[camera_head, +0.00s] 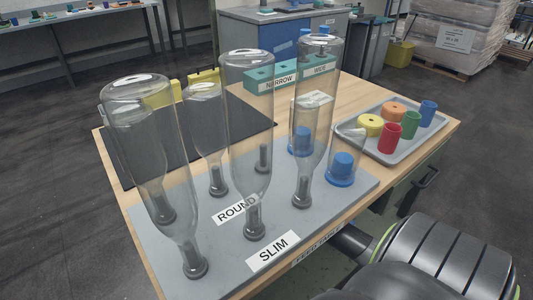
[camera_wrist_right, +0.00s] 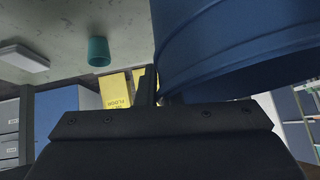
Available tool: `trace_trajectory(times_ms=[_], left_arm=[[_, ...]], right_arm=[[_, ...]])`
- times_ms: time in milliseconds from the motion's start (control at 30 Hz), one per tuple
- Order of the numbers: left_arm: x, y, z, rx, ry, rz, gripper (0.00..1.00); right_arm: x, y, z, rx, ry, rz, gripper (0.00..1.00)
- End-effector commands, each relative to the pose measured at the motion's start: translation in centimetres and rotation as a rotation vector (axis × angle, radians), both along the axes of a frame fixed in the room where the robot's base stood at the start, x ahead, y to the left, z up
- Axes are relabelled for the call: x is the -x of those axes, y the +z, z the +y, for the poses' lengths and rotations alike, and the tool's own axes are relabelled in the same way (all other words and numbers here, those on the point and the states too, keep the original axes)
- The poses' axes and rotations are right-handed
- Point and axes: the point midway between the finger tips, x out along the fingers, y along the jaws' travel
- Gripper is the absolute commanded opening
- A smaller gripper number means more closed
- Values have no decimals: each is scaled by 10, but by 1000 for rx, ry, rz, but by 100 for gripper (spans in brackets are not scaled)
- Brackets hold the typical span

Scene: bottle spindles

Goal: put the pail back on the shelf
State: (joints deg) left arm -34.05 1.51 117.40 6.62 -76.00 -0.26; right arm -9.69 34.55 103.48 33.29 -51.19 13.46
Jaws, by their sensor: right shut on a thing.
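A large blue pail (camera_wrist_right: 235,45) with ridges around its wall fills the upper right of the right wrist view. Only part of it shows. My right gripper (camera_wrist_right: 157,92) is shut on the pail's edge; one dark finger shows and the exact grip is partly hidden. The pail does not show in the head view, where only a grey and black arm link of mine appears at lower right. A shelf unit (camera_wrist_right: 305,112) is cut off at the right edge of the wrist view. My left gripper is in neither view.
Clear bottles (camera_head: 249,120) stand inverted on spindles on a grey board (camera_head: 300,222) on the wooden table. A grey tray (camera_head: 405,150) holds several coloured cylinders. In the wrist view, a teal bin (camera_wrist_right: 98,50) and yellow signs (camera_wrist_right: 115,88) stand beyond.

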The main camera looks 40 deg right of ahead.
Motion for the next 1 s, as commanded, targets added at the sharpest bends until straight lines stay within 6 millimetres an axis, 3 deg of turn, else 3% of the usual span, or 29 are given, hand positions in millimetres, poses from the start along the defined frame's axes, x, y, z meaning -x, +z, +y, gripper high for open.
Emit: trace_trajectory(times_ms=[300, 533, 700, 1000], left_arm=[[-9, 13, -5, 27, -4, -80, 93], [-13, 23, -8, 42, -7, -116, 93], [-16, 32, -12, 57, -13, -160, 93], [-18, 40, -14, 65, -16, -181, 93]], right_arm=[[-1, -48, 1, -5, -2, -3, 0], [-1, -66, 1, -4, -1, -5, 0], [-1, -90, 1, -5, -2, -4, 0], [-1, -98, 1, -2, 0, -5, 0]])
